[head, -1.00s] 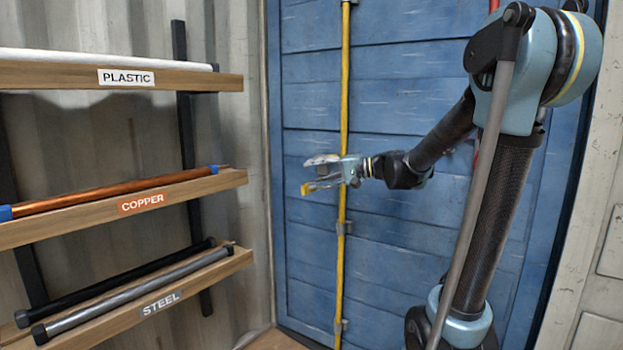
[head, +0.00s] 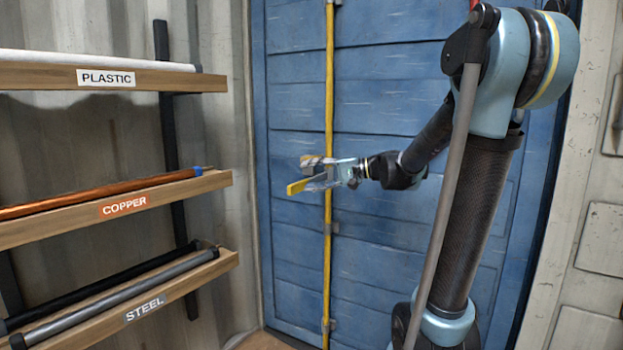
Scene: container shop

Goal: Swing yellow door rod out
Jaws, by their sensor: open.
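The yellow door rod (head: 328,90) runs vertically down the left part of the blue door (head: 289,115), held by small grey brackets. My gripper (head: 299,174) is open at about mid-height of the rod, its fingers pointing left and spread one above the other. It overlaps the rod in the picture and hides a short stretch of it; I cannot tell whether it touches. A yellow bar-like piece (head: 299,186) shows at the lower finger; I cannot tell whether it is a handle of the rod or part of the finger.
On the left, a rack with plastic (head: 140,76), copper (head: 150,200) and steel (head: 165,303) shelves holds pipes. Their ends stop short of the door. A corrugated wall is behind them. Pale wall panels (head: 605,245) stand right of the door.

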